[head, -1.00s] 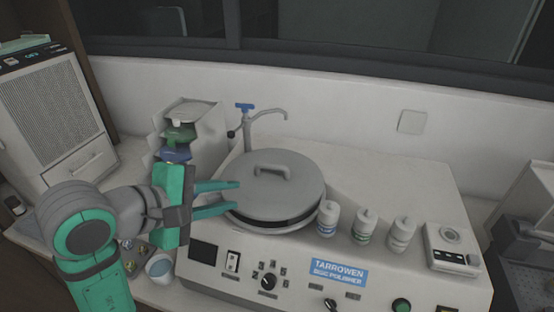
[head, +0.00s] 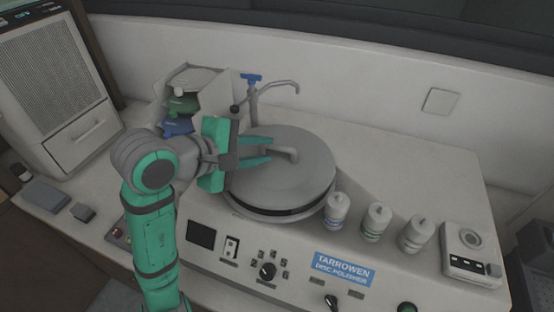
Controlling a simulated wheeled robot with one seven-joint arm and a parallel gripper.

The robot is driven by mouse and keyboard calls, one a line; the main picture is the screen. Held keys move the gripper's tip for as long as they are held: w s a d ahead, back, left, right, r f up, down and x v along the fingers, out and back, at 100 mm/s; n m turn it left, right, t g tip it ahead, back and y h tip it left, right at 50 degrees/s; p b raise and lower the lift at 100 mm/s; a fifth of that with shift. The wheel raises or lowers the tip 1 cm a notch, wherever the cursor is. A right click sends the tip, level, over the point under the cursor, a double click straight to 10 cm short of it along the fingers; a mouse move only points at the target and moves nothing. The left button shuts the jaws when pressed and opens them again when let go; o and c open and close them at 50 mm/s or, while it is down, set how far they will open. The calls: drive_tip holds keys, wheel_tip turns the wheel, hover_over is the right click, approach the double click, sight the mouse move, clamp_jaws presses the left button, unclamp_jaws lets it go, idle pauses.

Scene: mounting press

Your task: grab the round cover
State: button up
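The round cover (head: 290,185) is a grey disc lid lying on top of the disc polisher (head: 215,210). Its raised handle (head: 290,153) is partly hidden behind my fingers. My gripper (head: 268,153) comes in from the left above the cover, with its two green fingers spread apart and pointing right at the handle. The fingertips are close to the handle's left part. I cannot tell whether they touch it or have it between them.
A tap (head: 254,98) with a blue handle stands behind the cover. Several white bottles (head: 336,211) stand right of it. A rack of coloured items (head: 183,104) is behind my arm. A wall plate (head: 440,101) is at the back right.

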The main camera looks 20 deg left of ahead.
sight(277, 149)
drive_tip(key=x, duration=0.5)
drive_tip(key=shift+d+r, duration=0.1)
drive_tip(key=shift+c, duration=0.6)
clamp_jaws()
drive_tip(key=shift+s, duration=0.1)
drive_tip(key=shift+a, duration=0.25)
drive_tip(key=shift+d, duration=0.4)
